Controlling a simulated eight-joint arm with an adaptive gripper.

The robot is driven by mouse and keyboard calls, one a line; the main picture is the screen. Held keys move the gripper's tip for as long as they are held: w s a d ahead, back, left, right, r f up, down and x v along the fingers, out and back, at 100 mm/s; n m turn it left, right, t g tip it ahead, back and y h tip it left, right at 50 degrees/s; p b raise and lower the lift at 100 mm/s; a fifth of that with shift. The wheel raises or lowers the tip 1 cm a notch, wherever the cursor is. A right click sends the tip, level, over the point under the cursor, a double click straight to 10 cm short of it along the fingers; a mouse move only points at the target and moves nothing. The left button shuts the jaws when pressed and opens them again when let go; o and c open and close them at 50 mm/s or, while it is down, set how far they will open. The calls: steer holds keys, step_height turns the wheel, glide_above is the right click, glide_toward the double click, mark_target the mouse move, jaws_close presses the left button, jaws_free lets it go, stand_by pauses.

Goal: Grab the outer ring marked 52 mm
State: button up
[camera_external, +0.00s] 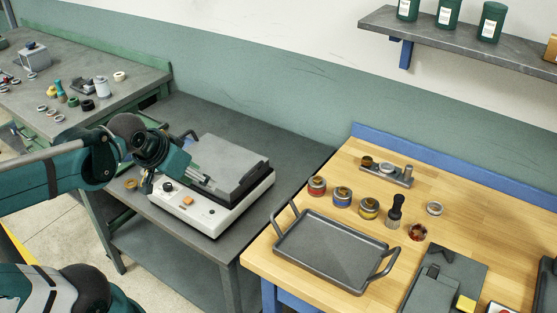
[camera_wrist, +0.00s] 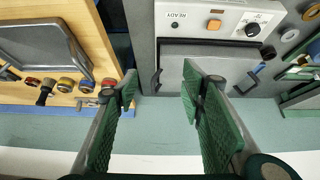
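No 52 mm marking can be read on any ring in either view. Several small rings (camera_external: 42,108) lie on the grey bench at the far left.
The white machine (camera_external: 211,213) with a grey lid (camera_external: 225,163) and knobs stands on the dark middle table. A black tray (camera_external: 329,252) with handles, several coloured jars (camera_external: 342,196) and a brush (camera_external: 395,208) occupy the wooden bench. A shelf (camera_external: 470,45) hangs above.

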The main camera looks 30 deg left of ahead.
stand_by(0.4)
steer(key=shift+o, duration=1.4)
